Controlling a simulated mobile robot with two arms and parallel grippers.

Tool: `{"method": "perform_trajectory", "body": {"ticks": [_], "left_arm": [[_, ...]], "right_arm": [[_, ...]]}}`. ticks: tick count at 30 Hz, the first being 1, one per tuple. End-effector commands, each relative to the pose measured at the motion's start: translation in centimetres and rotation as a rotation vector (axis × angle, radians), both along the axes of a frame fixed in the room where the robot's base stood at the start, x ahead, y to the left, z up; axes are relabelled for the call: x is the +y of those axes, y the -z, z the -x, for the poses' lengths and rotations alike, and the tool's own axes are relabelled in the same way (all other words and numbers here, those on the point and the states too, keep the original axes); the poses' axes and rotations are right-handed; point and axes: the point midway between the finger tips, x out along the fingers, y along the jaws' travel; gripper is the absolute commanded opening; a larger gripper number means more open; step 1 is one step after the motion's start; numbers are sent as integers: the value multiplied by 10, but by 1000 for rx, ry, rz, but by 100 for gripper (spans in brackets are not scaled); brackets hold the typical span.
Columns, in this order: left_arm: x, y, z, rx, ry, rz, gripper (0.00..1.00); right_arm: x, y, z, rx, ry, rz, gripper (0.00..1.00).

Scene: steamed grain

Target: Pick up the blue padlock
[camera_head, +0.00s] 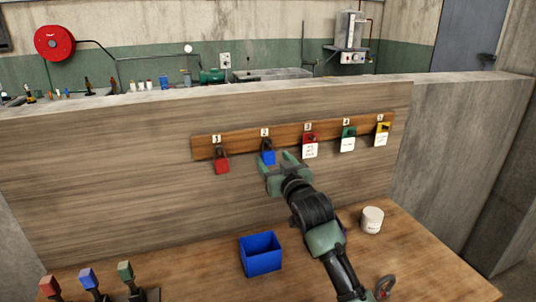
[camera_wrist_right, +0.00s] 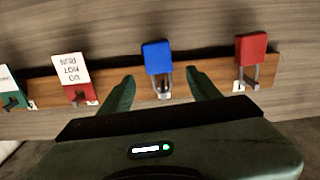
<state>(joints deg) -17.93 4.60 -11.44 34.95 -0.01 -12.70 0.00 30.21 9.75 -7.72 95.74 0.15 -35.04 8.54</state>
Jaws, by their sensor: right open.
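The blue padlock (camera_head: 268,158) hangs at the place marked 2 on the wooden wall strip (camera_head: 232,146). In the right wrist view the blue padlock (camera_wrist_right: 157,57) shows whole, with its shackle on a hook. My right gripper (camera_head: 282,162) is open at the strip, just in front of and beside the blue padlock. In the right wrist view my right gripper's fingers (camera_wrist_right: 158,85) stand apart on either side of the padlock's shackle, with gaps. I cannot tell how far the fingertips are from it in depth. My left gripper is not in view.
A red padlock (camera_head: 222,164) hangs at 1. A red padlock with a white tag (camera_head: 310,148), a green one (camera_head: 348,140) and a yellow one (camera_head: 382,132) hang to the right. A blue open box (camera_head: 260,254) and white jar (camera_head: 372,220) stand on the table below.

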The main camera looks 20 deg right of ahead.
Motion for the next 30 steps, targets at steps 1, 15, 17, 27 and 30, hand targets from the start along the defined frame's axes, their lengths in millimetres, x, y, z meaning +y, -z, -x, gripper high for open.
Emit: {"method": "perform_trajectory", "body": {"ticks": [1,15,17,27,30], "left_arm": [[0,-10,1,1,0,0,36],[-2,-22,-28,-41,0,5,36],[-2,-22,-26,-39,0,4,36],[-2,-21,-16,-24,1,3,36],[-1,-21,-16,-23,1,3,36]], "right_arm": [[0,-8,-8,1,0,0,62],[2,-5,-41,0,-1,0,62],[2,-5,-41,0,-1,0,62],[2,-5,-40,-1,-1,0,0],[2,-5,-40,-1,0,0,0]]}}
